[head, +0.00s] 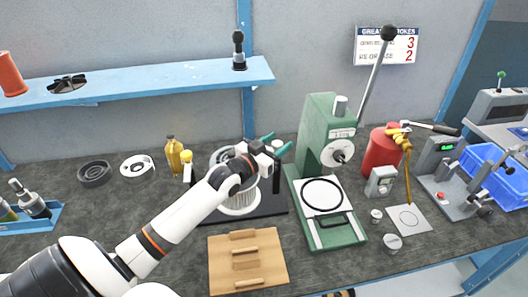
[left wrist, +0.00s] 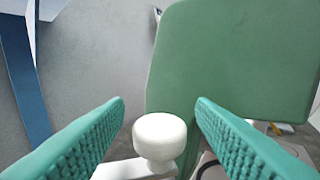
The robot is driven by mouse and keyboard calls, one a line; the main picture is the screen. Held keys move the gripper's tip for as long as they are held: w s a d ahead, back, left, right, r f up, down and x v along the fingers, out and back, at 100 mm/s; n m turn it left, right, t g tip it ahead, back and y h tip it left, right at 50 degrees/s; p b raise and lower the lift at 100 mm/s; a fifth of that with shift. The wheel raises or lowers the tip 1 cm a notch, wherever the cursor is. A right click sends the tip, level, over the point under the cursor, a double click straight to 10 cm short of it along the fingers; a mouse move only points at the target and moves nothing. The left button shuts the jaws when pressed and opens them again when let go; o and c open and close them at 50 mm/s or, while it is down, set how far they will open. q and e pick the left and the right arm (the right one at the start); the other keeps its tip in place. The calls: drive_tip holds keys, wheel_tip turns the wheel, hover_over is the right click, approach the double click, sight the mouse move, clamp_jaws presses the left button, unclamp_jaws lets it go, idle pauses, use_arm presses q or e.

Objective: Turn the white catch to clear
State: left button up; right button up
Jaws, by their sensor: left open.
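The white catch (left wrist: 160,137) shows in the left wrist view as a round white knob on a pale arm. It sits low between the two finger pads, with a gap on each side. My arm hides part of the housing. My right gripper is not in view.
A green press (head: 318,125) stands close to the right of the fingers and fills the wrist view's right side. A wooden board (head: 220,265) lies in front. A yellow bottle (head: 174,155) stands behind my arm. A blue shelf (head: 150,83) runs above.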

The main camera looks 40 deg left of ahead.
use_arm(q)
drive_tip(key=s+a+b, duration=0.1)
drive_tip(key=s+b, duration=0.1)
drive_tip(key=s, duration=0.9)
drive_tip(key=shift+s+a, duration=0.15)
drive_tip(key=shift+s, duration=0.05)
drive_tip(key=shift+c, duration=0.2)
